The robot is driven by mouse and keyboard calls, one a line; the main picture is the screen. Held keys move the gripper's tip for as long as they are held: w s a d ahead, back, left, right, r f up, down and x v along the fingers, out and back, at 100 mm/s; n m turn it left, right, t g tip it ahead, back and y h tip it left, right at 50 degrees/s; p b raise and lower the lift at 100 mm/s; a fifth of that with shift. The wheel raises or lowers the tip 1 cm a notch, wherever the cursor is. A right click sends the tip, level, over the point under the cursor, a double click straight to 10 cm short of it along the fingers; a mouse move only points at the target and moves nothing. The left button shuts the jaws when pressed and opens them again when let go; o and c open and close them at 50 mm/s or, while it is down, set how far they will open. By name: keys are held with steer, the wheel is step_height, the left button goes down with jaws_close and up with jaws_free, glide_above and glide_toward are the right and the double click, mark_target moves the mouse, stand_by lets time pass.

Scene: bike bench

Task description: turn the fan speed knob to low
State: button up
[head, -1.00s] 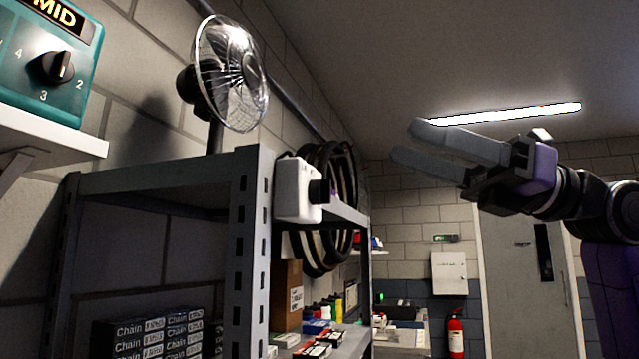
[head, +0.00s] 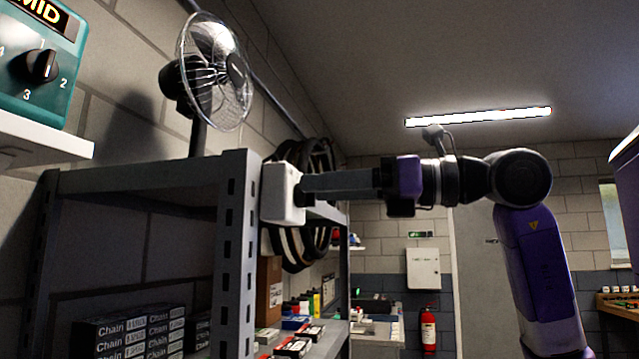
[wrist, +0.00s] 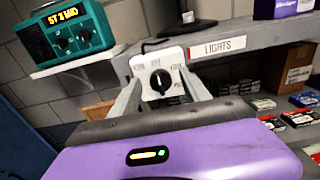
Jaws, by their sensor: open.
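A white control box (head: 283,193) is fixed to the front upright of the grey shelf, below the fan (head: 214,77). In the wrist view the box (wrist: 170,56) faces me, with a round black knob (wrist: 160,82) on it. The knob's pale mark appears roughly upright; the small lettering around it is unreadable. My gripper (wrist: 161,79) is open, its two grey fingers on either side of the knob. I cannot tell whether they touch it.
A teal radio (head: 36,72) with its own black dial sits on a white wall shelf (head: 45,138) at left. The grey shelf (head: 232,215) holds chain boxes (head: 130,335). A LIGHTS label (wrist: 222,47) is on the shelf edge. Black tyres hang behind the box.

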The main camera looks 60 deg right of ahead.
steer(key=shift+w+a, duration=0.25)
steer(key=shift+w, duration=0.3)
jaws_close()
